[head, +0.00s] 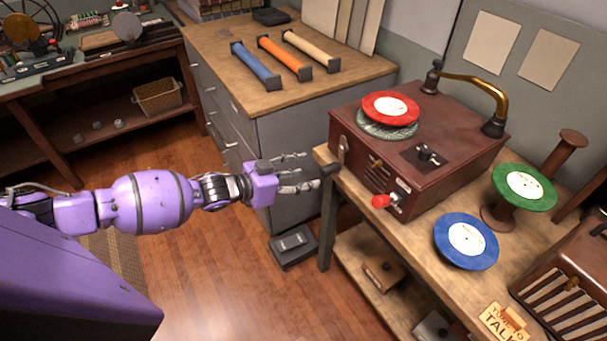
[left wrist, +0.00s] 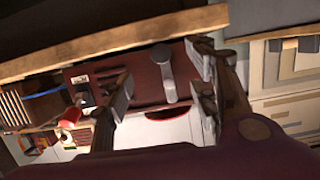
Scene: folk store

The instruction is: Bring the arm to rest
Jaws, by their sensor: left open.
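My left arm (head: 150,200) reaches in from the left, purple and roughly level. Its left gripper (head: 309,171) is open and empty, over the floor gap just left of the record player table's corner. In the left wrist view, the two fingers of the left gripper (left wrist: 160,88) stand apart with nothing held between them. The brown record player (head: 400,165) is to the right of the gripper, and no contact with it shows. My right gripper is not in view.
A red record (head: 391,107) lies on the player's turntable. A green record (head: 524,187) rests on a spool-like stand, and a blue record (head: 466,241) is at the table's front. A grey cabinet (head: 330,105) stands behind. Wooden floor (head: 205,270) is open below the arm.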

